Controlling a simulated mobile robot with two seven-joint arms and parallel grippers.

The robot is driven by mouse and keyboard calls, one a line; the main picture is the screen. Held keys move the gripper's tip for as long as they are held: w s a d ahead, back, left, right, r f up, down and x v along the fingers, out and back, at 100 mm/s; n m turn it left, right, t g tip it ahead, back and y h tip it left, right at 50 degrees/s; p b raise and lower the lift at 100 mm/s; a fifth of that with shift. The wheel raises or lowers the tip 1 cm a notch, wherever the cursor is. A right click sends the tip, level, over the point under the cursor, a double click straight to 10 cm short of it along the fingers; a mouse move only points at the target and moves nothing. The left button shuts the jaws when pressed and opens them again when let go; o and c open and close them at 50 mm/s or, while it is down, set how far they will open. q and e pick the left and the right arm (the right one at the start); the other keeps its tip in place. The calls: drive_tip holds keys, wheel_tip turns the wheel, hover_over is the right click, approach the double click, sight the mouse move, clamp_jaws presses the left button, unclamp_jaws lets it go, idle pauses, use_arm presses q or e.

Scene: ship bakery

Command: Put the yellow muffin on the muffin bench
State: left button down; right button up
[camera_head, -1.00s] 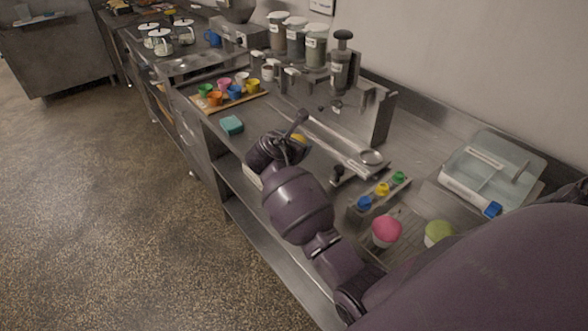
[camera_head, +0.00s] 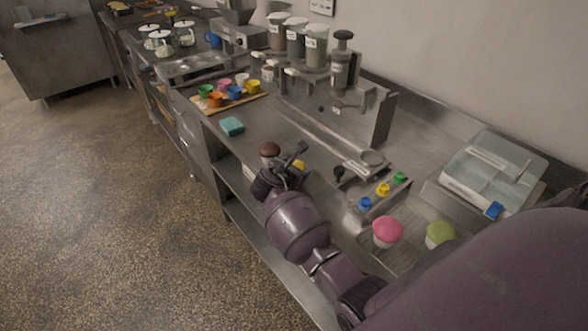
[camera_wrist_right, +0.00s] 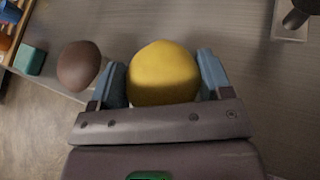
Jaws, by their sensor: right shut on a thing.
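The yellow muffin (camera_wrist_right: 163,72) sits between the two blue-grey fingers of my right gripper (camera_wrist_right: 163,85) in the right wrist view. The gripper is shut on it. In the head view a little of the yellow muffin (camera_head: 299,165) shows beside my right gripper (camera_head: 290,168), over the front part of the steel counter. A pink muffin (camera_head: 387,230) and a green muffin (camera_head: 439,234) stand on a slotted metal rack (camera_head: 409,222), to the right of the gripper; I cannot tell if this is the muffin bench. My left gripper is not in view.
A brown muffin (camera_head: 270,150) is just behind the gripper at the counter's front edge; it also shows in the wrist view (camera_wrist_right: 79,66). A teal block (camera_head: 232,126) lies farther left.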

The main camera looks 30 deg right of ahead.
drive_tip(key=shift+f, duration=0.1)
drive_tip(key=o, duration=0.7)
drive_tip(key=shift+o, duration=0.2)
drive_tip(key=shift+r, duration=0.2)
drive_tip(key=v, duration=1.2)
drive_tip(key=shift+f, duration=0.1)
